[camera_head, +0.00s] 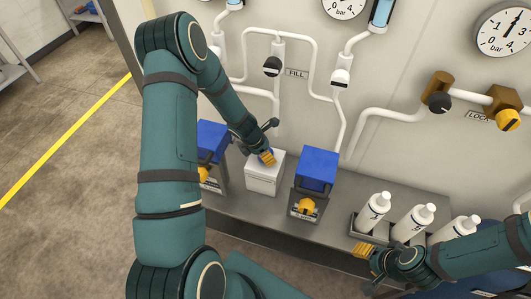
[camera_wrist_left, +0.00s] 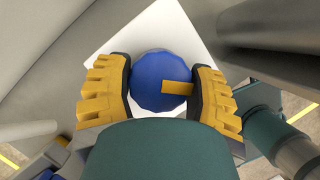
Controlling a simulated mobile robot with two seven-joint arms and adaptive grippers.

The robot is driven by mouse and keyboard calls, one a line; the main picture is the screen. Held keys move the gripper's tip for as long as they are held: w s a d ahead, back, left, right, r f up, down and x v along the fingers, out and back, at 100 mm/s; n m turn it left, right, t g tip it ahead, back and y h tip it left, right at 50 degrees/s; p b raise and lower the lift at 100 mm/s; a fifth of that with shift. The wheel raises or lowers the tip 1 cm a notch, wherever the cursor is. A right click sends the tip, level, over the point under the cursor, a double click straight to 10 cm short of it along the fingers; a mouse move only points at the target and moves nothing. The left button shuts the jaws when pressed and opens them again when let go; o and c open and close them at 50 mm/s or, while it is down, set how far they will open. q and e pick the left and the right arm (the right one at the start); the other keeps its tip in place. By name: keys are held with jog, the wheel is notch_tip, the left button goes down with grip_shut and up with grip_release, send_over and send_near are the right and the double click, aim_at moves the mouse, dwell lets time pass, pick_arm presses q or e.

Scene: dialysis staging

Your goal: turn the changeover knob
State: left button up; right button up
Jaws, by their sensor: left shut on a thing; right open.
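The changeover knob (camera_wrist_left: 153,72) is a round blue knob with a yellow pointer mark, seen from above in the left wrist view. The pointer mark lies toward the right of the knob. The knob sits on a white box (camera_head: 263,181) on the grey bench. My left gripper (camera_head: 266,157) is over this box; in the left wrist view its yellow-padded fingers (camera_wrist_left: 160,92) are shut on the knob from both sides. In the head view the gripper hides most of the knob. My right gripper (camera_head: 365,252) is open and empty, beside the bottle tray at the bench's front edge.
Blue-topped units with yellow knobs stand left and right (camera_head: 316,168) of the white box. White bottles (camera_head: 373,208) stand in a dark tray on the right. White pipes, valves and gauges (camera_head: 503,29) cover the wall panel behind.

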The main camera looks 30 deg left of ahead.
pick_arm(q)
jog(key=shift+m, duration=0.3)
jog(key=shift+r+m+g+h+p, duration=0.1)
jog(key=shift+m+g+h+p, duration=0.2)
jog(key=shift+m+p, duration=0.5)
jog(key=shift+m, duration=1)
jog(key=m+g+h, duration=0.1)
jog(key=m, duration=0.2)
jog(key=shift+w+m+g, duration=0.1)
jog(key=shift+m+g, duration=0.2)
jog(key=m+g+b, duration=0.1)
jog(key=m, duration=0.3)
jog(key=shift+m+g, duration=0.3)
jog(key=shift+g, duration=0.1)
jog(key=m+g+b, duration=0.1)
jog(key=m, duration=0.1)
jog(key=m+g+b, duration=0.1)
jog(key=m, duration=0.2)
jog(key=shift+m, duration=0.3)
jog(key=o, duration=1.2)
